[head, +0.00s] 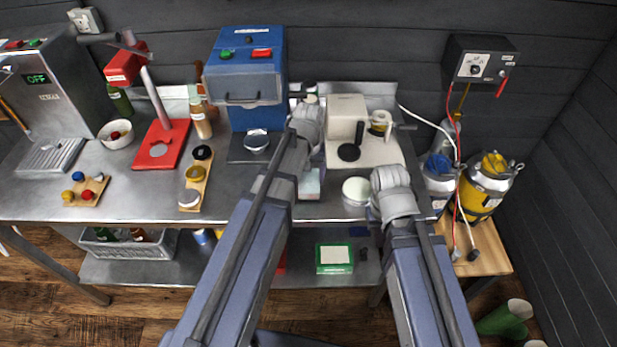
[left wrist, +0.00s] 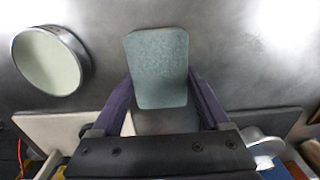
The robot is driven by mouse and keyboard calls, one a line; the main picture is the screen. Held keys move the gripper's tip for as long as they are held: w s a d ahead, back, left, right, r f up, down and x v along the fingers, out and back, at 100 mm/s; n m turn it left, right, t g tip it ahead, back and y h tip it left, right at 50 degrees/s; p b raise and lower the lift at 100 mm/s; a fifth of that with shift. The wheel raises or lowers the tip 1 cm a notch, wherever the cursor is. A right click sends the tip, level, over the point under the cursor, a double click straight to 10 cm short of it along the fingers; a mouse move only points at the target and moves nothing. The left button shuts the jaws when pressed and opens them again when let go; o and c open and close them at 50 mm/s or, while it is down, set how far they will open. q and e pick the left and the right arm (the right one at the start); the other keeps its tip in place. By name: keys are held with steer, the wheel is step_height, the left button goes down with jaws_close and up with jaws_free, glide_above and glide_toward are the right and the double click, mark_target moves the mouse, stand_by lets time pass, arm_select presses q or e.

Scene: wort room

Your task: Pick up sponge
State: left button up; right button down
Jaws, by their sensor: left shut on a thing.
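The sponge is a pale teal block with rounded corners; it shows in the left wrist view (left wrist: 158,60) and in the head view (head: 308,186) near the front edge of the steel bench. My left gripper is shut on it, with one purple finger along each side in the left wrist view (left wrist: 159,85). In the head view the left gripper (head: 312,167) is partly hidden by its own wrist. I cannot tell whether the sponge touches the bench. My right arm reaches over the bench's front edge; its gripper is hidden behind the wrist.
A round pale dish with a metal rim (left wrist: 48,62) is beside the sponge; it also shows in the head view (head: 356,189). A white machine (head: 378,150) and a blue box (head: 247,75) stand behind. Bottles and a red stand (head: 160,145) are at left.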

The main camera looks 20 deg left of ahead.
mark_target(308, 179)
arm_select(q)
step_height(308, 179, up, 9)
steer(key=p, duration=0.8)
steer(key=shift+f, duration=0.1)
steer(key=o, duration=0.9)
steer(key=shift+c, duration=0.2)
steer(key=c, duration=0.6)
